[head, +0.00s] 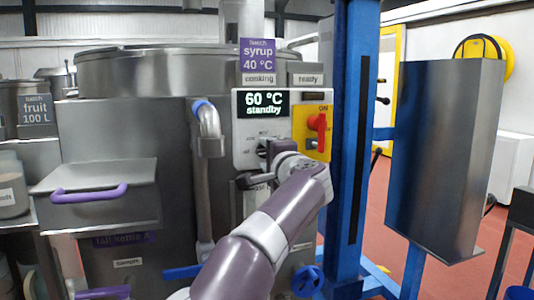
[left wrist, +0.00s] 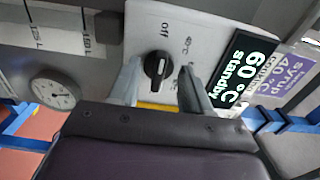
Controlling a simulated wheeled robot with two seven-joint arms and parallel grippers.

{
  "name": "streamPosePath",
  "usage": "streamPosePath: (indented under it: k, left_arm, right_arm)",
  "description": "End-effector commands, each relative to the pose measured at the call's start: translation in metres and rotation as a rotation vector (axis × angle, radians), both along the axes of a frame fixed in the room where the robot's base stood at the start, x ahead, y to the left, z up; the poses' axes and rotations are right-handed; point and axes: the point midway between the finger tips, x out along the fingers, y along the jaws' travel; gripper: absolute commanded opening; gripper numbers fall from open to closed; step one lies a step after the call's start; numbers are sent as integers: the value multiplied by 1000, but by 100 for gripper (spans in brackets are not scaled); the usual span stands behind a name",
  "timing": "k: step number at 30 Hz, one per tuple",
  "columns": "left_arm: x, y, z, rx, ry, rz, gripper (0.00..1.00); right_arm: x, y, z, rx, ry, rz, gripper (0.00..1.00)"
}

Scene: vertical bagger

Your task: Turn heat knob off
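The heat knob (left wrist: 157,65) is black and round with a light pointer mark, on a pale panel with an "off" label and temperature marks around it. In the head view it is mostly hidden by my left gripper (head: 264,160). In the left wrist view my left gripper (left wrist: 158,88) has its two grey fingers apart, one on each side of the knob. Gaps show between fingers and knob; I cannot tell how deep they reach. The display (head: 263,104) reads 60 °C standby. My right gripper is not in view.
A red switch (head: 318,122) on a yellow plate is right of the display. A blue post (head: 355,130) stands close to the right of my arm. A bent steel pipe (head: 210,150) is to the left. A round gauge (left wrist: 54,90) is beside the panel.

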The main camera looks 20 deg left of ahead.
Motion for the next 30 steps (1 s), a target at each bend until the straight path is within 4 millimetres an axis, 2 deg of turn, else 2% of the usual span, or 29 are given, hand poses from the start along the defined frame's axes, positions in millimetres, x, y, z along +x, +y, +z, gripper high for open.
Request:
streamPosePath:
  k: [7, 12, 16, 30]
  left_arm:
    - [-4, -3, -3, 1, -1, -1, 48]
    - [-22, -16, -7, 0, 0, -3, 48]
    - [-35, -25, -5, 1, 1, -2, 48]
    - [-47, -32, -1, 1, 1, -2, 48]
  right_arm:
    - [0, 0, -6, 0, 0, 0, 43]
    - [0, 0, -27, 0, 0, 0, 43]
    - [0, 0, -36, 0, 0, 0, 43]
    - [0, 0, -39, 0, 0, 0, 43]
